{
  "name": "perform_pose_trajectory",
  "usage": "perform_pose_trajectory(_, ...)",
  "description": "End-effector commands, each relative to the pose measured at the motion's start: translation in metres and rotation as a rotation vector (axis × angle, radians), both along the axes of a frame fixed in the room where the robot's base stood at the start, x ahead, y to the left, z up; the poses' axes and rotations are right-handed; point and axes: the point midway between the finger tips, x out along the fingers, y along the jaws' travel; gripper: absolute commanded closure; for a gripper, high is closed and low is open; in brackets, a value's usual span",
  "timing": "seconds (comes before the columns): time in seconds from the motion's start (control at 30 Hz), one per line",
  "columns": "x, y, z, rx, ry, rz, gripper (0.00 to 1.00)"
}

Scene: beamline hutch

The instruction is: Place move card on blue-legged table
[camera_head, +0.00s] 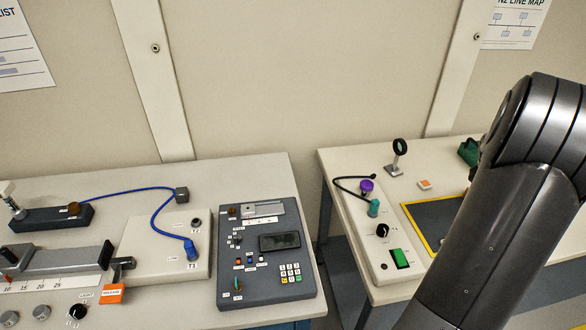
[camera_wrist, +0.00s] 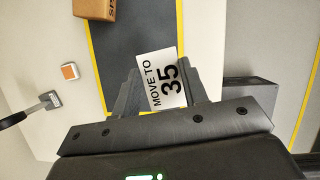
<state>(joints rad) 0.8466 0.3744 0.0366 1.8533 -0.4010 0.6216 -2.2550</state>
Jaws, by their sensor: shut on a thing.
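The move card (camera_head: 0,0) is not visible in the head view. In the head view the mat (camera_head: 432,217) is on the right table (camera_head: 345,160), which has dark bluish legs. My arm covers that table's right part and hides my gripper.
A brown box (camera_wrist: 95,9) stands on the mat. A left table (camera_head: 240,170) carries a control panel (camera_head: 265,290) and a blue cable (camera_head: 125,192).

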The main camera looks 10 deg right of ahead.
Motion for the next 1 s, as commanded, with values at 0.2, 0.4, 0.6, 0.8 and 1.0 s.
perform_pose_trajectory(0.2,0.013,0.015,0.024,0.001,0.000,0.002,0.82)
perform_pose_trajectory(0.4,0.041,0.050,0.022,0.001,0.001,-0.001,0.82)
perform_pose_trajectory(0.6,0.079,0.109,0.020,0.000,0.000,-0.010,0.82)
perform_pose_trajectory(0.8,0.112,0.182,0.018,0.000,0.000,-0.025,0.82)
perform_pose_trajectory(1.0,0.136,0.261,0.017,-0.001,0.001,-0.042,0.82)
